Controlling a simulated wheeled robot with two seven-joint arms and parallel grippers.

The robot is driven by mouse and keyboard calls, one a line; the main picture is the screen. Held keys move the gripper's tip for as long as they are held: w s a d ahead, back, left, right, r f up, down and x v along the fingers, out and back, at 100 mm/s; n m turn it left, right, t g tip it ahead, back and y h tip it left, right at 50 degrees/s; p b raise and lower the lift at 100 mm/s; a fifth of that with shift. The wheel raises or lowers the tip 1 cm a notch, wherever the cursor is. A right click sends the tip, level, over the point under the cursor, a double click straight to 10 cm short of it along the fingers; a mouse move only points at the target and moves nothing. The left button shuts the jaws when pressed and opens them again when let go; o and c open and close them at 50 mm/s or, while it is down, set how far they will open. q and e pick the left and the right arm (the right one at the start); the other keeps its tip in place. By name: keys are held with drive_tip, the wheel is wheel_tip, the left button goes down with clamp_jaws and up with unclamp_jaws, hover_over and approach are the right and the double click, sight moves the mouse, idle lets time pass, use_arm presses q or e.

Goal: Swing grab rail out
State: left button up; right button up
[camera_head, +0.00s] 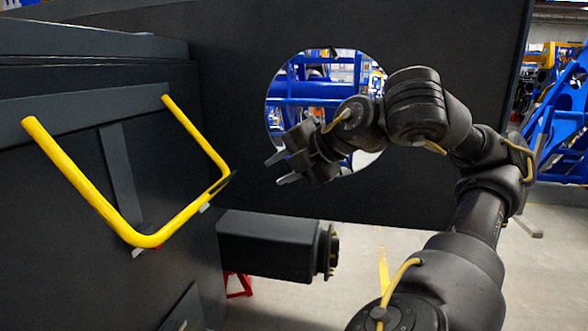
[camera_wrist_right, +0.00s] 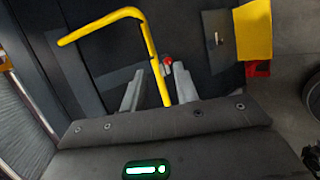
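The yellow grab rail (camera_head: 150,240) is a U-shaped bar at the left of the head view, standing out from a dark chassis panel. A small dark piece (camera_head: 222,184) sits at its right-hand corner. My right gripper (camera_head: 274,170) is to the right of the rail, fingers pointing left, open and apart from it in the head view. In the right wrist view the two fingers (camera_wrist_right: 159,88) are spread, and a leg of the rail (camera_wrist_right: 149,40) appears between them. Contact does not show there. My left gripper is not in view.
A dark box-shaped beam with a hub (camera_head: 265,245) juts out below my right gripper. A dark upright plate with a round hole (camera_head: 230,60) stands behind it. In the wrist view, a yellow plate (camera_wrist_right: 253,30) and a small red knob (camera_wrist_right: 168,60) show near the rail.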

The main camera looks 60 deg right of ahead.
drive_tip(key=shift+b+v, duration=0.45)
drive_tip(key=shift+v, duration=1.7)
